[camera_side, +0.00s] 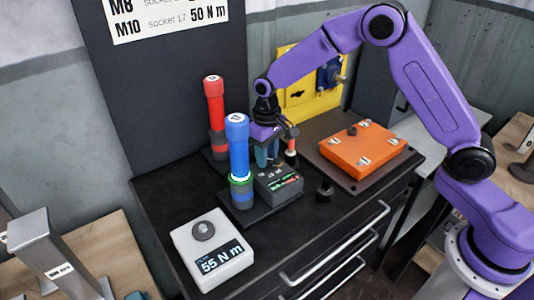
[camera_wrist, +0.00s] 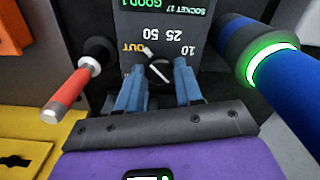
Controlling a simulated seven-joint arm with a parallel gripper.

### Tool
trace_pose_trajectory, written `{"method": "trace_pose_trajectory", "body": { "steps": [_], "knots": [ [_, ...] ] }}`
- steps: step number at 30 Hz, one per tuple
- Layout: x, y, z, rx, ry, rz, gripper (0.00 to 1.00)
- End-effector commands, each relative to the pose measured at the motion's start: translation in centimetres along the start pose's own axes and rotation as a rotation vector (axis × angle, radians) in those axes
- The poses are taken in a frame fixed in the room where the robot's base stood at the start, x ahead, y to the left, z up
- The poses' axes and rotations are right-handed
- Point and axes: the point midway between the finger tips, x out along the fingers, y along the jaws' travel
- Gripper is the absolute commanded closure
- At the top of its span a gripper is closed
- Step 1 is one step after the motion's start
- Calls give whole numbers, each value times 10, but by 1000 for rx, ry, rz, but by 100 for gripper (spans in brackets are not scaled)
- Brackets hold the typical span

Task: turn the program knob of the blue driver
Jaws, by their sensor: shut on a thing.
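The blue driver (camera_side: 237,145) stands upright, marked 17, with a green glowing ring near its lower end. It also shows at the right of the wrist view (camera_wrist: 290,85), ring lit green. Beside it is its grey control box (camera_side: 280,185). In the wrist view the box face (camera_wrist: 190,22) has a green-lettered display and the marks OUT, 10, 25 and 50. The dark program knob (camera_wrist: 158,72) with a white pointer sits below these marks. My gripper (camera_wrist: 158,84) is shut on the knob, one blue finger each side. In the side view the knob is hidden.
A red driver (camera_side: 214,105) stands behind the blue one. A small red-handled tool (camera_wrist: 68,97) is close beside my fingers. A white meter (camera_side: 212,250) reads 55 N m at front. An orange block (camera_side: 361,148) with fittings lies right; a yellow panel (camera_side: 299,98) stands behind.

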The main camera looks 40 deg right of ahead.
Motion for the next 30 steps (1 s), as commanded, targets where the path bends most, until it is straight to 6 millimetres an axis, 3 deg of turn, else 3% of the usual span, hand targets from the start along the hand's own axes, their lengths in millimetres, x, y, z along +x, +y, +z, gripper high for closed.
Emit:
{"method": "trace_pose_trajectory", "body": {
  "steps": [13, 30],
  "knots": [
    [-1, 0, -1, -240, 4, 0, 95],
    [-1, 0, -1, -277, 5, 0, 95]
  ]
}}
